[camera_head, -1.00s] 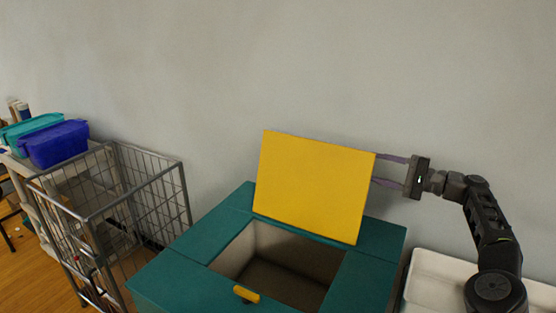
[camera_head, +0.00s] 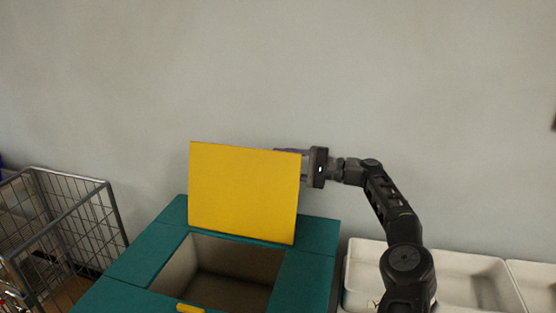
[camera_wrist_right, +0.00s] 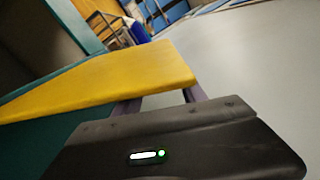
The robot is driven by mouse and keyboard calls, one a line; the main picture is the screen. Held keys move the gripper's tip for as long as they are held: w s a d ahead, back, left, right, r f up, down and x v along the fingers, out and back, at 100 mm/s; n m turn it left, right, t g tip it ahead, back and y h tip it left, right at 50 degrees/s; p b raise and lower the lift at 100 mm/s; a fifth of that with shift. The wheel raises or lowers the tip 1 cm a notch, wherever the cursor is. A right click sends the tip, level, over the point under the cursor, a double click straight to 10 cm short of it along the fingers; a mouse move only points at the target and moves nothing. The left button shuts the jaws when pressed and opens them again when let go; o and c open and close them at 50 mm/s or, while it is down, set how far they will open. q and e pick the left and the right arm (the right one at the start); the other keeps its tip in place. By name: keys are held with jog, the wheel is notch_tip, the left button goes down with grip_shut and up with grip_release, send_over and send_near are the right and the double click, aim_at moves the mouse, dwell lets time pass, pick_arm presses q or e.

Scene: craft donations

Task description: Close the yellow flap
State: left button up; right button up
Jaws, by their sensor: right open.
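The yellow flap (camera_head: 243,192) stands raised, nearly upright, at the back edge of the opening in a teal box (camera_head: 314,268). The opening below it is uncovered and shows a pale inside. My right gripper (camera_head: 290,152) is open at the flap's upper right edge. Its fingers reach behind the flap and are mostly hidden by it in the head view. In the right wrist view the flap (camera_wrist_right: 110,82) lies across the fingers (camera_wrist_right: 160,100), whose tips pass out of sight behind it. I cannot tell whether they touch. My left gripper is not in view.
A small yellow tab (camera_head: 190,308) sits at the front rim of the opening. A grey wire cart (camera_head: 112,205) stands to the left. White trays (camera_head: 497,283) lie to the right, partly behind my arm. A bare wall (camera_head: 300,70) rises behind the box.

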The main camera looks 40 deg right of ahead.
jog(key=shift+w+a, duration=0.35)
jog(key=shift+w, duration=0.1)
grip_shut()
dwell(0.3)
dwell(0.9)
